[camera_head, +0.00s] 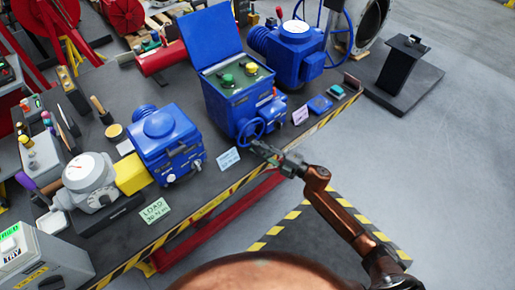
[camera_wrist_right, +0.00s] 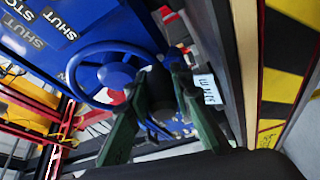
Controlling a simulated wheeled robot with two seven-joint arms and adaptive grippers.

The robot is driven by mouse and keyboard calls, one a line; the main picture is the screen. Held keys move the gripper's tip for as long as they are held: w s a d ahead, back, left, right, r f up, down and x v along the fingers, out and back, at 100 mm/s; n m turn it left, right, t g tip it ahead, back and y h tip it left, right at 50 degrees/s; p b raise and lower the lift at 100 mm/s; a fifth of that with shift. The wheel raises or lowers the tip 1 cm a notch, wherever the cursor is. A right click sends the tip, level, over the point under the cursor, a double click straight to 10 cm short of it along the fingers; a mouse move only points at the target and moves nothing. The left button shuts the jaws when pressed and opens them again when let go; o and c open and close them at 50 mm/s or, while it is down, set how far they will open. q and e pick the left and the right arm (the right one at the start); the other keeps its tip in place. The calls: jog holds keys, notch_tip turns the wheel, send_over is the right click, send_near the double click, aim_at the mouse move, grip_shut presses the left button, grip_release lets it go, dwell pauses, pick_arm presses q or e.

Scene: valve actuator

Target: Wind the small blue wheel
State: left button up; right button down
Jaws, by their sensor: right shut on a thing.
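The small blue wheel (camera_head: 249,131) is on the front of the blue actuator box (camera_head: 237,95), whose lid stands open. My right gripper (camera_head: 262,149) is at the lower right of this wheel, its arm coming in from the lower right. In the right wrist view the wheel (camera_wrist_right: 115,74) fills the upper left, with its spokes and rim showing. There the green fingers of my right gripper (camera_wrist_right: 160,88) stand on either side of a dark handle at the wheel's right edge and are shut on it. The fingers hide part of the handle and rim. My left gripper is out of view.
A second blue unit (camera_head: 166,142) and a round gauge (camera_head: 88,172) stand to the left on the bench. A blue motor (camera_head: 290,50) with a larger wheel is behind. Small cards lie along the striped front edge.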

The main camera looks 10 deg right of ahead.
jog(key=c, duration=1.7)
grip_release()
jog(key=v, duration=1.2)
jog(key=shift+f, duration=0.1)
